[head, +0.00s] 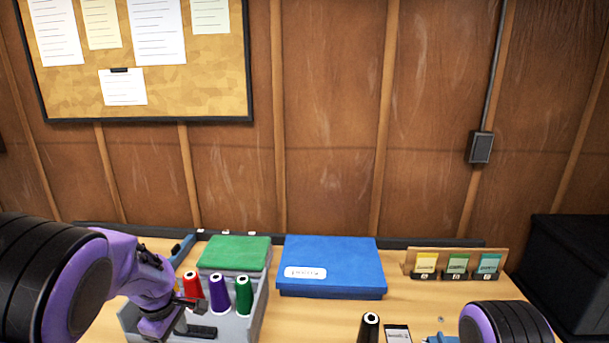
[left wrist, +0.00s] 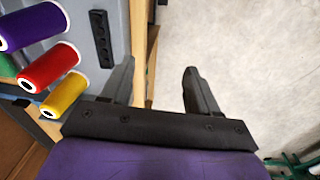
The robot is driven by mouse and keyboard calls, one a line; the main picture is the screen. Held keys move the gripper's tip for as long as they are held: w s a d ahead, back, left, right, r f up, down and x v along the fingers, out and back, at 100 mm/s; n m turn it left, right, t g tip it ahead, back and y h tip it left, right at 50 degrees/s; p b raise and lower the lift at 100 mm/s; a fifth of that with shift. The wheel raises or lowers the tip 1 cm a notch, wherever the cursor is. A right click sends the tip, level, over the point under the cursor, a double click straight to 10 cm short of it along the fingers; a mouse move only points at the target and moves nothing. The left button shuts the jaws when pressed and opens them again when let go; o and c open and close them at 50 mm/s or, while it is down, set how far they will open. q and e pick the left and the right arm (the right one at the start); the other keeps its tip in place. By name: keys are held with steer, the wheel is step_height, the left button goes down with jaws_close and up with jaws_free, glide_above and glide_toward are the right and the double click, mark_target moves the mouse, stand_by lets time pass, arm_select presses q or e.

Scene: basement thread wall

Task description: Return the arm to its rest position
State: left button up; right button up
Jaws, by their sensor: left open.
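My left gripper (head: 184,306) is in front of the grey thread tray's left part in the head view, partly hidden by its own wrist. In the left wrist view its two dark fingers (left wrist: 158,82) are spread apart with nothing between them. The tray (head: 252,318) holds a red spool (head: 193,287), a purple spool (head: 219,293) and a green spool (head: 244,295) standing in a row. The left wrist view also shows a yellow spool (left wrist: 63,94) beside the red one. My right gripper is not in view; only part of that arm shows at the lower right.
A green box (head: 234,252) and a blue box (head: 332,262) stand at the back of the wooden table. A card rack (head: 456,264) is at the right. A black spool (head: 368,328) stands near the front. Pale floor (left wrist: 240,60) lies beyond the table edge.

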arm_select(q)
steer(key=w+a+f+m+t+y, duration=0.1)
steer(key=a+f+m+t+y, duration=0.25)
steer(key=f, duration=0.25)
steer(key=s+a+f+m+t+b, duration=0.15)
steer(key=s+f+m, duration=0.25)
steer(key=s+f, duration=0.45)
steer(key=s+d+f+m+g+b, duration=0.1)
steer(key=s+d+f+b, duration=0.1)
steer(key=s+f, duration=0.4)
steer(key=s+d+f+m+g+b, duration=0.1)
steer(key=s+f, duration=0.5)
steer(key=s, duration=1.1)
steer(key=shift+s+d+f+g+b, duration=0.3)
steer(key=shift+d+f+g+b, duration=0.15)
steer(key=shift+d, duration=0.2)
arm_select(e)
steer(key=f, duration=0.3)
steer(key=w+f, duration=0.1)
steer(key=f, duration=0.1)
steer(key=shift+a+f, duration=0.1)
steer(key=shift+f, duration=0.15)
